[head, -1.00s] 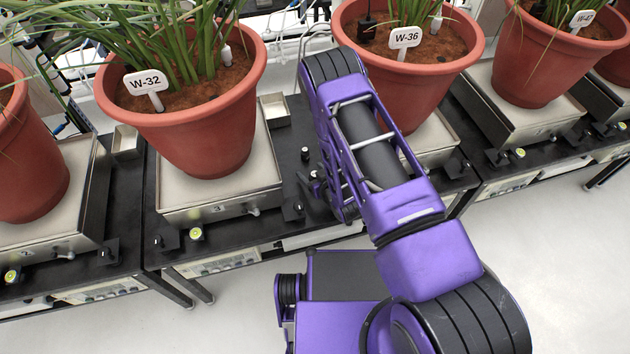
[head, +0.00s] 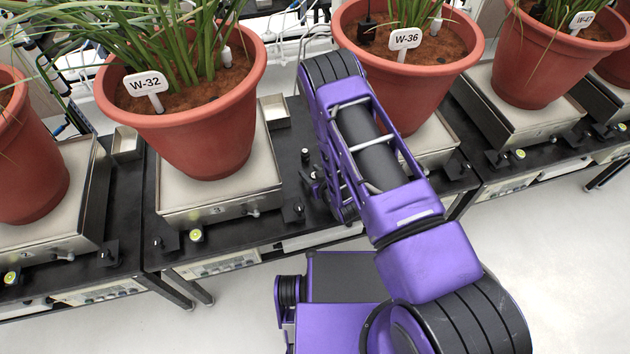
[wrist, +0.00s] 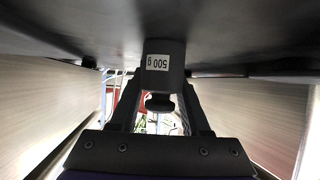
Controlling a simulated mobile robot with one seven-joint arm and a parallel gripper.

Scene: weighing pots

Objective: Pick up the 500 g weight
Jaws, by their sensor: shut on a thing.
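The 500 g weight (wrist: 175,57) is a dark cylinder with a narrow neck and a round knob. Its white label reads "500 g" and appears upside down in the wrist view. My gripper (wrist: 161,88) is shut on the weight, with one finger on each side of it. The dark bench surface is close to the weight's base; I cannot tell whether they touch. In the head view my purple arm covers most of the gripper, and I cannot make out the held weight there.
Red pots W-32 (head: 190,130) and W-36 (head: 410,85) stand on metal scales either side of my arm. The black bench (head: 290,170) carries a small black knobbed piece (head: 305,154) and an open metal box (head: 273,110). Clear floor lies in front.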

